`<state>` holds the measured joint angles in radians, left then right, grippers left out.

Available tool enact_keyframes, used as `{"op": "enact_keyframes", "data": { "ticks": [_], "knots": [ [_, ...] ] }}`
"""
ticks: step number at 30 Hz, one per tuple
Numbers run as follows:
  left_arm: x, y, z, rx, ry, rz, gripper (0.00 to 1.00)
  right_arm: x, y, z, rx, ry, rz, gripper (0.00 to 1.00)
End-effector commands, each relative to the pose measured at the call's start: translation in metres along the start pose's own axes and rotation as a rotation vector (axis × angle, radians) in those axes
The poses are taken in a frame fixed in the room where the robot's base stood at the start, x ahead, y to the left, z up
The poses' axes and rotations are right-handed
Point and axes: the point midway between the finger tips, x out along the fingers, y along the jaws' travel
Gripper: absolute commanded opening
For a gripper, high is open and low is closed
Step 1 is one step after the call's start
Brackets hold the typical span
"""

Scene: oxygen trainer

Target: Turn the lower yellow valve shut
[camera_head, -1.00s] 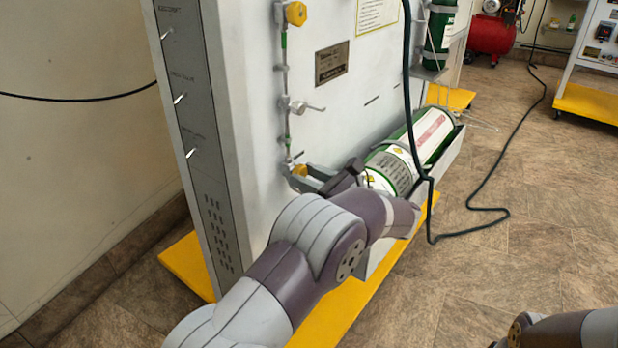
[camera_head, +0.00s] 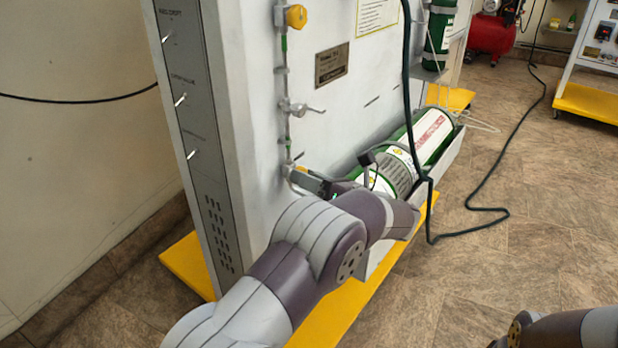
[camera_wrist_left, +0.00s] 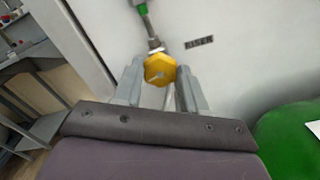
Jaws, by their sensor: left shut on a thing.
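The lower yellow valve (camera_wrist_left: 160,69) is a faceted knob at the low end of the pipe on the white panel. In the left wrist view it sits between the two fingers of my left gripper (camera_wrist_left: 157,88), which is shut on it. My right gripper is out of view; only part of my right arm shows at the bottom right.
Higher on the pipe are a lever valve (camera_head: 300,109) and an upper yellow valve (camera_head: 296,17). A green cylinder (camera_head: 388,174) lies in a trough just right of my left wrist. A dark hose (camera_head: 405,90) hangs in front of the panel. Floor at right is mostly clear.

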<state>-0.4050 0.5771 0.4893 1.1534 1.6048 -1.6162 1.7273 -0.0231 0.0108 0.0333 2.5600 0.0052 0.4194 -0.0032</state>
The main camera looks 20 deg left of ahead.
Motion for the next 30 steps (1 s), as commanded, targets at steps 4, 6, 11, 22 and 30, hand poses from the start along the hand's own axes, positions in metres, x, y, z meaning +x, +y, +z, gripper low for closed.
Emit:
{"op": "enact_keyframes", "data": {
  "ticks": [4,6,11,22,30],
  "knots": [
    [-0.001,-0.001,-0.002,0.007,0.002,-0.001,0.11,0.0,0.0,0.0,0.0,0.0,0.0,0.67],
    [-0.001,-0.001,-0.002,0.007,0.002,-0.001,0.11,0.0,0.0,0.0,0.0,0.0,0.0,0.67],
    [-0.001,-0.001,-0.002,0.007,0.002,-0.001,0.11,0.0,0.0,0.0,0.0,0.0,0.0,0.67],
    [-0.001,0.0,0.0,0.004,0.001,-0.001,0.67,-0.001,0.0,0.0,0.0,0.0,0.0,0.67],
    [-0.056,0.001,0.004,0.005,-0.002,-0.005,0.67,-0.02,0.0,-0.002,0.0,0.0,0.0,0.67]
  ]
}}
